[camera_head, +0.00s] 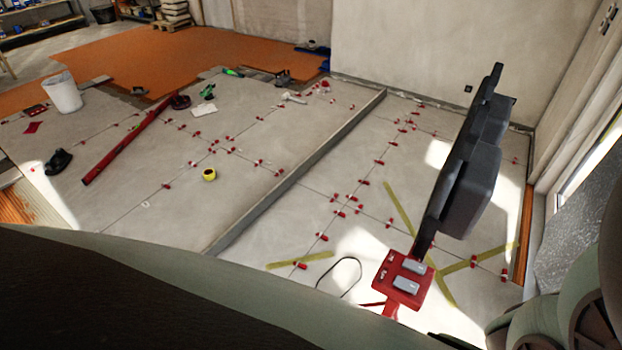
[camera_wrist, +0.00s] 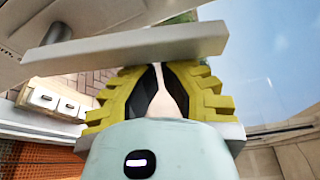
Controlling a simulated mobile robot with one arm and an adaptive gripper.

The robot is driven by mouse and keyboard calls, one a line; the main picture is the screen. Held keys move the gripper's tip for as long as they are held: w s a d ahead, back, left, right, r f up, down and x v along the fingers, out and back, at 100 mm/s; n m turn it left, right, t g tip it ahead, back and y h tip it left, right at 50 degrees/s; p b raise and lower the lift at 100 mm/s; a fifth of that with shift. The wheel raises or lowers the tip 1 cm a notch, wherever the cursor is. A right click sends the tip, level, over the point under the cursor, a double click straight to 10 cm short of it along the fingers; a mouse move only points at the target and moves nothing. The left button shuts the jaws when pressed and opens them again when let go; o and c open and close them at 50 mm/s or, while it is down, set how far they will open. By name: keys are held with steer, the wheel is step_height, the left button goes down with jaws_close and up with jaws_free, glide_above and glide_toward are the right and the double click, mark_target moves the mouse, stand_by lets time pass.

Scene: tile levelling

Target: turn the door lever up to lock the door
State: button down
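The door lever (camera_wrist: 120,50) is a flat, pale grey bar across the upper part of the wrist view. It slopes slightly, its right end higher. A round grey stem (camera_wrist: 60,30) shows near its left end. My gripper (camera_wrist: 164,68) has yellow stepped fingers with dark inner pads, its tips right at the lever's lower edge. The tips lean close together with a narrow pale gap below them. Whether they touch the lever or each other is unclear. The lever and gripper do not show in the head view.
In the head view, a red stand with a dark upright panel (camera_head: 475,160) stands on the right. Tiles with red clips cover the floor. A bright window opening is at far right.

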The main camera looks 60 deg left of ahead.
steer(key=shift+w+a+r+n+b, duration=0.25)
steer(key=shift+w+n+b, duration=0.3)
steer(key=shift+n, duration=0.15)
steer(key=shift+w+a+r+b, duration=0.2)
steer(key=shift+w+b, duration=0.1)
steer(key=shift+w, duration=0.2)
steer(key=shift+w+a+r, duration=0.1)
steer(key=shift+w, duration=0.1)
stand_by(0.5)
steer(key=s+d+p, duration=0.1)
steer(key=s+p, duration=0.2)
steer(key=s, duration=0.1)
steer(key=a, duration=0.9)
steer(key=shift+s+a+p, duration=0.2)
steer(key=shift+a+p, duration=0.05)
steer(key=shift+p, duration=0.2)
